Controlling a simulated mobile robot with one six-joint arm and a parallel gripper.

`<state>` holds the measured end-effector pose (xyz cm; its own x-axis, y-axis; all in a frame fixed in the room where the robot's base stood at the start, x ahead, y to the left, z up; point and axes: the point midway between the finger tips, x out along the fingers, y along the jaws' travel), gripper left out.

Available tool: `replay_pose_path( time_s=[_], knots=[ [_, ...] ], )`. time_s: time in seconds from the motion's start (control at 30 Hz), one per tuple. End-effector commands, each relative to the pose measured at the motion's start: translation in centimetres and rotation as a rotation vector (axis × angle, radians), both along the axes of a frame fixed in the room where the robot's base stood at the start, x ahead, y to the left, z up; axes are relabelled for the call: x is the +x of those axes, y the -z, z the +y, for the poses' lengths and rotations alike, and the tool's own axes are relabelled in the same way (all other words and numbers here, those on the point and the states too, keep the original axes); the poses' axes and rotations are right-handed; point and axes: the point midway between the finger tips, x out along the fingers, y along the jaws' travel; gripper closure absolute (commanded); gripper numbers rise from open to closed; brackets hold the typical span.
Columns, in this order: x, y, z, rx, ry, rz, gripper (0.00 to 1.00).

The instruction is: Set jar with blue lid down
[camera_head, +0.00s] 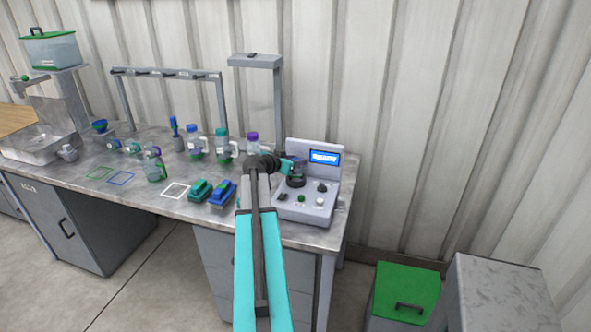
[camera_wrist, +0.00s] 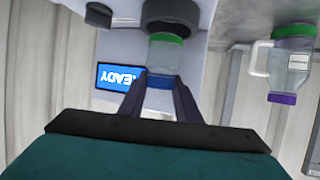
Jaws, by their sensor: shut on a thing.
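A clear jar (camera_wrist: 165,55) with a blue lid (camera_wrist: 159,81) shows in the wrist view, which is upside down; something green is at the jar's base. My gripper (camera_wrist: 160,85) is shut on the lid from both sides. The jar's base is at a dark round seat (camera_wrist: 170,13) of the grey device; whether it touches cannot be told. In the head view my gripper (camera_head: 287,165) reaches over the device (camera_head: 318,172), and the jar is small and partly hidden there.
The device's screen (camera_head: 324,157) reads READY. A purple-capped bottle (camera_wrist: 291,65) stands beside the device. Blue (camera_head: 222,192) and green (camera_head: 200,190) items lie left of my arm. A white outlined square (camera_head: 175,190) is empty; another jar (camera_head: 155,171) stands farther left.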

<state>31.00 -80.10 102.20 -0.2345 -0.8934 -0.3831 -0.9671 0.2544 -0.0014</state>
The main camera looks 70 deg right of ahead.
Motion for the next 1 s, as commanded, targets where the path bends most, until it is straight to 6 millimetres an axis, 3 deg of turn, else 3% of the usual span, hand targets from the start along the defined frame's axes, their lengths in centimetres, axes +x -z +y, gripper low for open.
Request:
replay_pose_path(
  time_s=[0.03,0.47,1.0],
  knots=[
    [0.0,-0.2,-0.7,0.000,0.001,0.000,0.93],
    [0.0,3.3,-0.5,0.000,-0.001,0.001,0.93],
    [-0.1,3.8,-0.5,0.000,0.000,0.000,0.93]
  ],
)
